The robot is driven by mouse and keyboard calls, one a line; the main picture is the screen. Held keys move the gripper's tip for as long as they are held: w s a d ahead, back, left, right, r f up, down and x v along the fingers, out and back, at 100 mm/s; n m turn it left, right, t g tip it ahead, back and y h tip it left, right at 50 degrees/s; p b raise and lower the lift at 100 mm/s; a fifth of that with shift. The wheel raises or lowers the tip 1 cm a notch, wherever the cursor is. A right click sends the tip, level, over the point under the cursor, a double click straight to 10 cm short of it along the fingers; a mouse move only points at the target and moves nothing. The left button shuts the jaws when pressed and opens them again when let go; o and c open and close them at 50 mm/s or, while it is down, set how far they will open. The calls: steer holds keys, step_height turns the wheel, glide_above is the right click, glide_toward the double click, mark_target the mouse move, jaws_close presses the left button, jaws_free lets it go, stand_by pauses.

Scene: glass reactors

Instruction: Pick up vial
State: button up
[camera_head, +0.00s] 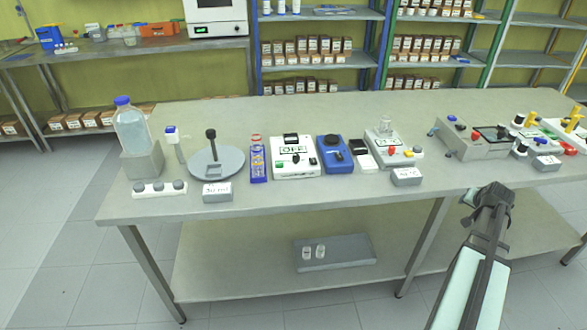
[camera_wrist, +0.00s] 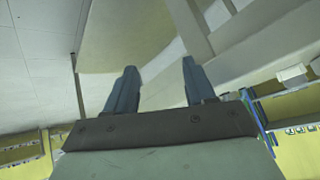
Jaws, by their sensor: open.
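My gripper (camera_head: 486,196) is in front of the table's front edge, at the right in the head view. In the wrist view its two fingers stand apart with nothing between them (camera_wrist: 158,68). Two small clear glass vials (camera_head: 313,252) stand on a grey tray (camera_head: 350,246) on the lower shelf, well left of and below my gripper. A blue rack (camera_head: 258,172) with small coloured items stands on the table; its contents are too small to tell. No vial shows clearly in the wrist view.
On the grey table (camera_head: 300,205) stand a capped bottle (camera_head: 131,128), a round plate with a rod (camera_head: 214,160), a white device (camera_head: 295,156), a blue device (camera_head: 334,154) and a device with glassware (camera_head: 386,146). More equipment (camera_head: 480,142) crowds the right. The front strip is mostly clear.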

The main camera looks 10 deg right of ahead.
step_height(320, 180, up, 4)
steer(key=d, duration=0.3)
steer(key=w+a+r+m+y, duration=0.1)
steer(key=w+a+r+m, duration=0.4)
steer(key=w+a+r, duration=0.85)
steer(key=w+a+f+m+y, duration=0.1)
steer(key=w+a, duration=0.3)
steer(key=a, duration=0.4)
steer(key=w+a+m+y, duration=0.1)
steer(key=w+a, duration=0.3)
steer(key=a, duration=0.4)
step_height(320, 180, up, 4)
steer(key=r+m+g, duration=0.1)
steer(key=m+g, duration=0.5)
steer(key=g, duration=0.1)
glide_above(257, 164)
steer(key=w, duration=0.2)
steer(key=shift+y, duration=0.4)
steer(key=f, duration=0.8)
steer(key=shift+a+f, duration=0.1)
steer(key=shift+a, duration=0.2)
steer(key=shift+d+f, duration=0.15)
steer(key=shift+f, duration=1.2)
steer(key=shift+d+f, duration=0.1)
steer(key=shift+f, duration=1.2)
steer(key=c, duration=0.7)
